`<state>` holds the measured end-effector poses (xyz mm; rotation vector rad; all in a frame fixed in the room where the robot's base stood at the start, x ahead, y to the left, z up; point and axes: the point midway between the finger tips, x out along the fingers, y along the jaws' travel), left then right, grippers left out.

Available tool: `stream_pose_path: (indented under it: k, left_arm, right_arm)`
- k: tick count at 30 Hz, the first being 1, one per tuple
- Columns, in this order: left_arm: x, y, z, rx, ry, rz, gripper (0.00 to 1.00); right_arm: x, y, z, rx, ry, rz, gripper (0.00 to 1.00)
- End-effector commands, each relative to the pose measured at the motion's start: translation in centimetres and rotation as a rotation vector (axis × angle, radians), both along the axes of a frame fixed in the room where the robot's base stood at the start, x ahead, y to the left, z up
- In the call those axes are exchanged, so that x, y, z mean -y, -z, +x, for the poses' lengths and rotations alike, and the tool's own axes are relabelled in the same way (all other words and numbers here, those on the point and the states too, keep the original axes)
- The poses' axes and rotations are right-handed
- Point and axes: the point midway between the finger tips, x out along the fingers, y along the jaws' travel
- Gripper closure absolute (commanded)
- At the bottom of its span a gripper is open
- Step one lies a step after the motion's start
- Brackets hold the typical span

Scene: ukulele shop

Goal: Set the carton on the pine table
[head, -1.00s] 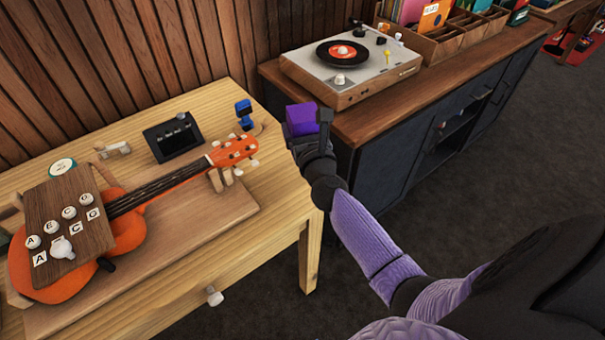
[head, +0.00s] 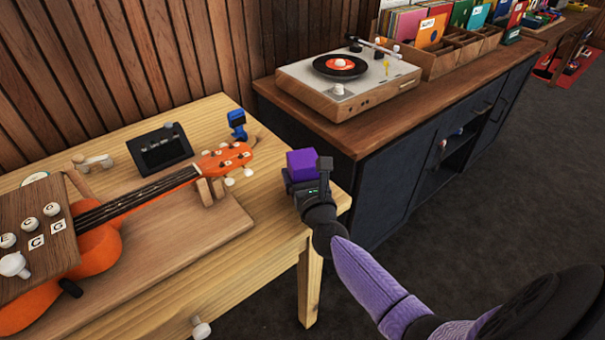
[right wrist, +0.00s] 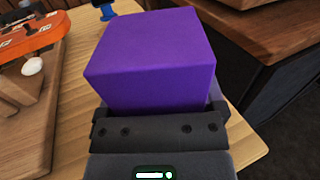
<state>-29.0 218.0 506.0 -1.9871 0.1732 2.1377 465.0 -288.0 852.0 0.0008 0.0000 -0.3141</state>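The purple carton (head: 302,163) is a small plain box over the right end of the pine table (head: 262,262). My right gripper (head: 308,183) comes in from the right and is shut on the carton. In the right wrist view the carton (right wrist: 152,58) fills the space just beyond the gripper's dark body, with pale table wood beneath and around it. The fingertips are mostly hidden by the carton. I cannot tell whether its underside touches the tabletop. My left gripper is not in view.
An orange ukulele (head: 98,248) lies on a wooden board left of the carton. A black device (head: 160,150) and a blue clip-on item (head: 237,124) stand behind. A dark cabinet with a turntable (head: 345,80) is close on the right. Bare table lies around the carton.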

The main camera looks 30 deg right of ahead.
Motion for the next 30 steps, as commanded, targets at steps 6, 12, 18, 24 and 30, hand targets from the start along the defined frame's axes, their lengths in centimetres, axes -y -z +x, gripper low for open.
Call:
stream_pose_path:
  k: [6,12,18,24,30]
  left_arm:
    - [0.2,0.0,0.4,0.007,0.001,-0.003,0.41]
    - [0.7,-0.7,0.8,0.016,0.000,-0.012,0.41]
    - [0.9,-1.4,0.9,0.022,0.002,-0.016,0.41]
    - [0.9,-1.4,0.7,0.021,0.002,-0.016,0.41]
    - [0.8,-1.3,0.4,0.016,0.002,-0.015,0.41]
  right_arm:
    - [0.0,0.0,0.0,0.000,0.000,-0.001,0.00]
    - [-0.3,-0.6,-0.8,0.000,-0.001,0.000,0.00]
    - [-1.6,-0.5,-5.1,-0.002,0.000,0.000,0.00]
    - [-3.0,-0.4,-9.2,-0.003,0.000,-0.001,0.00]
    - [-3.7,-0.4,-11.3,-0.001,0.000,-0.001,0.00]
